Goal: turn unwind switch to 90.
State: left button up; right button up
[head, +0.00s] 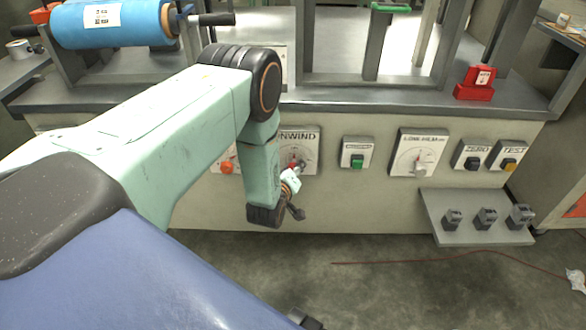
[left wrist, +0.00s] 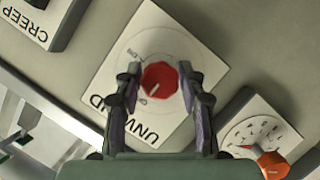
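The unwind switch (left wrist: 160,79) is a red many-sided knob on a white plate marked UNWIND (left wrist: 128,110). A pale line on the knob points to the lower left in the left wrist view. In the head view the UNWIND plate (head: 308,141) is partly hidden by my left arm. My left gripper (left wrist: 162,68) has its fingers spread, one on each side of the knob. Whether they touch it I cannot tell. In the head view my left gripper (head: 291,183) is in front of the panel, by the plate's lower edge.
An orange-red knob (head: 227,167) is left of UNWIND. A green switch (head: 357,160), a dial (head: 416,156) and ZERO (head: 471,158) and TEST (head: 507,159) switches are to the right. A low shelf (head: 450,236) juts out below them. A blue roll (head: 110,24) lies above the bench.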

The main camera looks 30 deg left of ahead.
pick_arm(q)
jog(key=c, duration=0.7)
jog(key=m+g+y+p, duration=0.1)
jog(key=m, duration=0.1)
jog(key=shift+d+m+p, duration=0.1)
jog(key=shift+m+p, duration=0.2)
jog(key=shift+p, duration=0.05)
jog(key=shift+m+g+y, duration=0.4)
jog(key=shift+m+y, duration=0.1)
jog(key=shift+m, duration=0.1)
jog(key=shift+w+d+m+g+y, duration=0.1)
jog(key=shift+m+g+y, duration=0.35)
jog(key=shift+m, duration=0.45)
jog(key=m+y+b, duration=0.1)
jog(key=m+y, duration=0.1)
jog(key=m, duration=0.1)
jog(key=shift+f+g, duration=0.1)
jog(key=shift+g, duration=0.25)
jog(key=m+y+b, duration=0.2)
jog(key=m, duration=0.1)
jog(key=shift+m+g+b, duration=0.3)
jog(key=shift+m, duration=0.1)
jog(key=shift+y, duration=0.25)
